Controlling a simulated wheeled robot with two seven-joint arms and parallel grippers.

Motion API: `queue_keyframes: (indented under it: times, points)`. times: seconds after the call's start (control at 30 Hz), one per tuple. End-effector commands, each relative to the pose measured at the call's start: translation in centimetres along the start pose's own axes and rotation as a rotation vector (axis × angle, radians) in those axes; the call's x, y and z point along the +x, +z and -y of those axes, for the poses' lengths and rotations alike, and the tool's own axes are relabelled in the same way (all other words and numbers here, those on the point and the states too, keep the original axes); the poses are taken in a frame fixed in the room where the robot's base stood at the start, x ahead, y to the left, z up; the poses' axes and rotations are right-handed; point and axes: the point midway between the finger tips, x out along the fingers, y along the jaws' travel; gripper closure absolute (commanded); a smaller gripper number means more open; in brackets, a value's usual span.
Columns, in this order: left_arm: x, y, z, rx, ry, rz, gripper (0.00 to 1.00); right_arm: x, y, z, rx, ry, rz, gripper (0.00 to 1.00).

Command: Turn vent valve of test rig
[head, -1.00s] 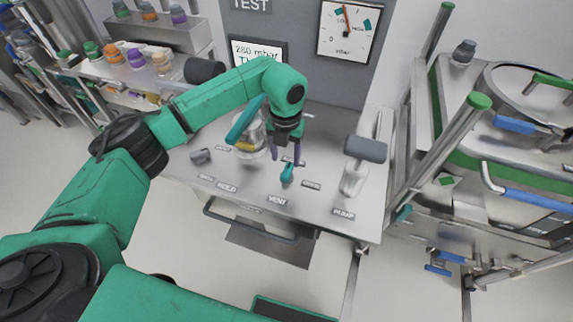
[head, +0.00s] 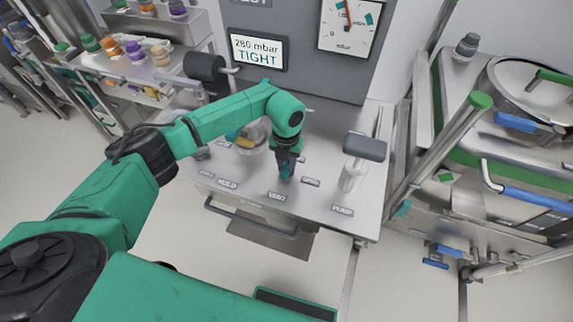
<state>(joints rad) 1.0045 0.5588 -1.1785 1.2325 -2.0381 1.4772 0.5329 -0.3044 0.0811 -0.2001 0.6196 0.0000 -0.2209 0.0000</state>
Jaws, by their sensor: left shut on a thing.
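The test rig bench (head: 325,205) stands ahead of me with labels for HOLD, VENT and PUMP along its front. My left gripper (head: 286,172) points down over the teal vent valve handle (head: 286,175), just behind the VENT label (head: 277,197). It is shut on the handle, and its fingers and wrist hide most of it. The display (head: 258,52) reads 280 mbar TIGHT. The dial gauge (head: 348,25) has its needle near the top. My right gripper is out of view.
A grey pump handle (head: 364,147) stands right of my gripper. A glass vessel with a yellow item (head: 245,142) is partly behind my forearm. A steel cart with blue handles (head: 520,195) is at the right. Shelves with coloured caps (head: 135,52) are at the left.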

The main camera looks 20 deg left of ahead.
Motion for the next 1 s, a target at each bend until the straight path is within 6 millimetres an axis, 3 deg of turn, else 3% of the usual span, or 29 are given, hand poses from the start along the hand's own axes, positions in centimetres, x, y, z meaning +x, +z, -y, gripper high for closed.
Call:
queue_keyframes:
  times: [0.37, 1.0]
  points:
    - [0.2, 0.2, 0.0, 0.130, 0.001, 0.005, 1.00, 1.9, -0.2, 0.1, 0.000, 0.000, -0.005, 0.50]
    - [0.3, 0.2, 0.0, 0.706, 0.001, 0.007, 1.00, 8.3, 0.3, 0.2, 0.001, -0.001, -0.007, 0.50]
